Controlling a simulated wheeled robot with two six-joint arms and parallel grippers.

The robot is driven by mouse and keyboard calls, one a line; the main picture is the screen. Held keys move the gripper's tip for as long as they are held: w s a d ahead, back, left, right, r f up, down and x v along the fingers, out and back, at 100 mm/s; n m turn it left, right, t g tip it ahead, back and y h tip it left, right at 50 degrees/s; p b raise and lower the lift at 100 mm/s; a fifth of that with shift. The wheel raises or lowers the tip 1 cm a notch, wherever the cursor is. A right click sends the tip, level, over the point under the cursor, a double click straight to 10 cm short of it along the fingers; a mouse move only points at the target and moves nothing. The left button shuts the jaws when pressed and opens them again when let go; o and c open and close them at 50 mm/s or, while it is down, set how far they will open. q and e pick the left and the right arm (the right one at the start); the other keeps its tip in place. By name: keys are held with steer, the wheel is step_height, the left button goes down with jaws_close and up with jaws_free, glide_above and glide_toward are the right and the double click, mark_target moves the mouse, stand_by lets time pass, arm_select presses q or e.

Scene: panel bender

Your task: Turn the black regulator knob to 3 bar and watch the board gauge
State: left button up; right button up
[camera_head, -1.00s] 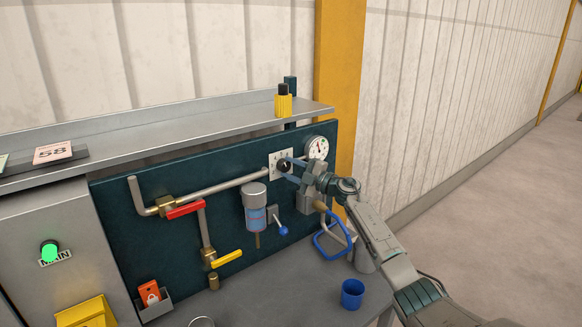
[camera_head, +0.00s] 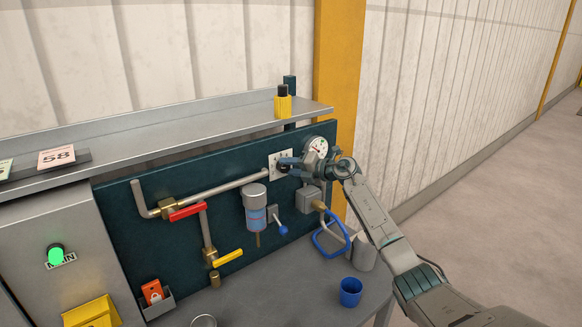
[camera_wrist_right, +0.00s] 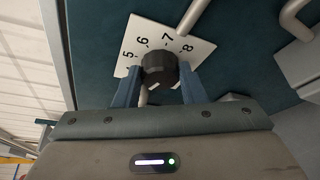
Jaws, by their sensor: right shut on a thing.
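The black regulator knob (camera_wrist_right: 158,68) sits on a white scale plate (camera_wrist_right: 198,50) with printed numbers; 5, 6, 7 and 8 are readable in the right wrist view. My right gripper (camera_wrist_right: 160,85) is shut on the knob, one blue finger on each side. In the head view the right gripper (camera_head: 288,163) covers most of the knob, beside the plate (camera_head: 275,167). The round white board gauge (camera_head: 317,148) is just right of the plate; its needle shows, but its numbers are too small to read. My left gripper is not in view.
The dark board also carries pipes with a red lever (camera_head: 187,212) and a yellow lever (camera_head: 228,257), a filter bowl (camera_head: 255,210) and a blue hose (camera_head: 328,240). A blue cup (camera_head: 350,291) stands on the bench. A shelf (camera_head: 180,135) runs above.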

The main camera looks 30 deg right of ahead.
steer(key=shift+n, duration=0.4)
steer(key=shift+f+h, duration=0.1)
steer(key=shift+h, duration=0.3)
steer(key=o, duration=1)
steer(key=shift+s, duration=0.1)
steer(key=shift+s+d, duration=0.1)
steer(key=shift+s, duration=0.15)
steer(key=b+v, duration=0.5)
steer(key=v, duration=0.5)
steer(key=shift+r+b, duration=0.3)
steer(key=shift+b, duration=0.05)
